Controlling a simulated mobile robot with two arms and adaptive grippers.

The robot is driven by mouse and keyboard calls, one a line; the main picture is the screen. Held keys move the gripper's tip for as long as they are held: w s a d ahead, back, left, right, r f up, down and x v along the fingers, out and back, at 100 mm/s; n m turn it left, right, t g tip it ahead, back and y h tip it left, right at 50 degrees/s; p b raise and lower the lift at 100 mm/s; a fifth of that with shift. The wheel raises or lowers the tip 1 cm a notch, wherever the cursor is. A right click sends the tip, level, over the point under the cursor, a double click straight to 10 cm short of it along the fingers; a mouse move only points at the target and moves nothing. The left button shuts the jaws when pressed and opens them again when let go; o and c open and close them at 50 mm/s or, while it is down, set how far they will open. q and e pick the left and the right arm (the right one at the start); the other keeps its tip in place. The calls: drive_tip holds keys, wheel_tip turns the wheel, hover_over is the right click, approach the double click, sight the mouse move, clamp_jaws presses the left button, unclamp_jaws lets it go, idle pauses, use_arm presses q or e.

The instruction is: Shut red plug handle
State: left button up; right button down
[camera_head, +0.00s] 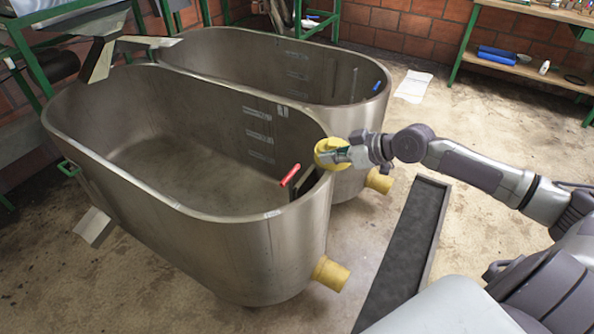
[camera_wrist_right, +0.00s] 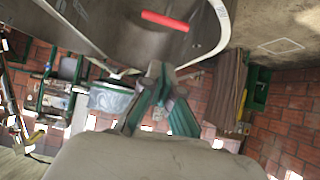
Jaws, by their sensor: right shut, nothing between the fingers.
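The red plug handle (camera_head: 290,175) stands tilted inside the right end of the front metal tank (camera_head: 275,240). A dark plate (camera_head: 307,184) is beside it at the tank wall. The red handle also shows at the top of the right wrist view (camera_wrist_right: 165,20), apart from the fingers. My right gripper (camera_head: 338,155) is just outside the rim, to the right of and above the handle. Its fingers (camera_wrist_right: 160,88) are shut and empty. A yellow round piece (camera_head: 325,150) shows at this gripper; I cannot tell whether they touch. My left gripper is not in view.
A second metal tank (camera_head: 345,80) stands behind the front one. Yellow outlet pipes (camera_head: 331,273) stick out near the tank bottoms. A dark floor channel (camera_head: 405,250) runs to the right. A green-legged wooden bench (camera_head: 520,67) stands at the back right.

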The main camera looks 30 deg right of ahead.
drive_tip(key=p, duration=0.2)
hover_over(298, 167)
drive_tip(key=s+a, duration=0.2)
drive_tip(key=s, duration=0.2)
wheel_tip(298, 167, down, 5)
drive_tip(key=f, duration=0.2)
drive_tip(key=shift+w+a+f, duration=0.1)
drive_tip(key=shift+w+f, duration=0.1)
drive_tip(key=shift+f, duration=0.15)
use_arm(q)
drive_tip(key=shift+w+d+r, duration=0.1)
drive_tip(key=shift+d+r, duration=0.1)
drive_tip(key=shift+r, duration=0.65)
use_arm(e)
drive_tip(key=shift+w+f, duration=0.1)
drive_tip(key=shift+f, duration=0.7)
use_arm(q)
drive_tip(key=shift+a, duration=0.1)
